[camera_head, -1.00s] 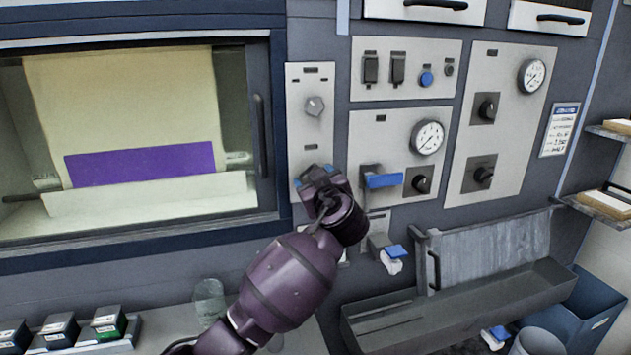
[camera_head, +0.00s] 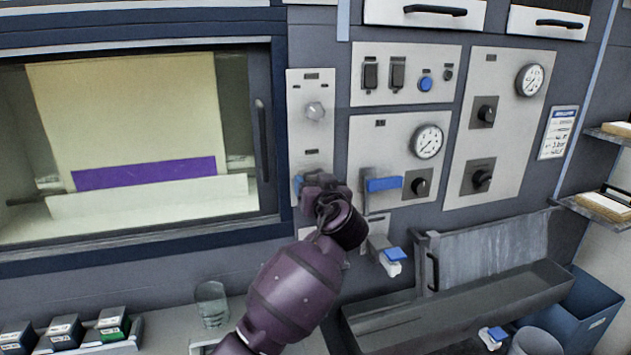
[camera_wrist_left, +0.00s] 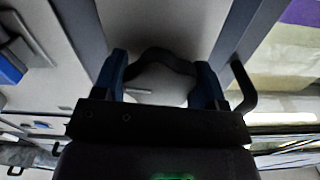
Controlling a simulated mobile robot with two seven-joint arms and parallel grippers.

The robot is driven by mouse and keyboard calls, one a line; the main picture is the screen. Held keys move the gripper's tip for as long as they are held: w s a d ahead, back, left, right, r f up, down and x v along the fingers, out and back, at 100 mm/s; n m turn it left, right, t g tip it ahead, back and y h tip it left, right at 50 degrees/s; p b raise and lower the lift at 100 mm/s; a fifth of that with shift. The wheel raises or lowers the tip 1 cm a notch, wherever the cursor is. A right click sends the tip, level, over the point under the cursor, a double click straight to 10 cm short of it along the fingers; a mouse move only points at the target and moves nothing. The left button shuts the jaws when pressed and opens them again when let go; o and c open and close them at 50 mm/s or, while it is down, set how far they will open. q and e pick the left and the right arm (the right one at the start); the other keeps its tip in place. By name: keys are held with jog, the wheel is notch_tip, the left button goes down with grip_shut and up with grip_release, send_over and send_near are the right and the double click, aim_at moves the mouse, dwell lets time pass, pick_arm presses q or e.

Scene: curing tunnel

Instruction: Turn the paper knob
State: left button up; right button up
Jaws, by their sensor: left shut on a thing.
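My left gripper (camera_head: 318,183) is at the lower part of a narrow pale panel (camera_head: 311,136) right of the window. It is shut on a pale grey knob, which the gripper hides in the head view. In the left wrist view this knob (camera_wrist_left: 160,82) shows between the two blue-edged fingers. I take it to be the paper knob; the panel labels are too small to read. A second round knob (camera_head: 315,111) sits higher on the same panel, apart from the gripper. My right gripper is not in view.
Behind the window, a cream sheet with a purple band (camera_head: 145,173) hangs behind a pale strip. A vertical window handle (camera_head: 263,140) is left of the gripper. A blue lever (camera_head: 384,184) is close on its right. A glass (camera_head: 211,303) stands below on the ledge.

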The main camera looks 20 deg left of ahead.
pick_arm(q)
jog(key=m+p, duration=0.2)
jog(key=m, duration=0.1)
jog(key=shift+m, duration=0.4)
jog(key=shift+m+p, duration=0.6)
jog(key=shift+m, duration=0.6)
jog(key=shift+m+p, duration=0.4)
jog(key=shift+m, duration=0.7)
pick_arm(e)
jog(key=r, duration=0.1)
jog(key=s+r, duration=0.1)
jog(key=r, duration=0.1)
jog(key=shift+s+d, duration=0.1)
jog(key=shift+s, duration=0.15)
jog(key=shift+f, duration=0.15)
pick_arm(q)
jog(key=o, duration=0.9)
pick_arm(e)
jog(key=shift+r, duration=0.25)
pick_arm(q)
jog(key=shift+o, duration=0.2)
jog(key=shift+s, duration=0.1)
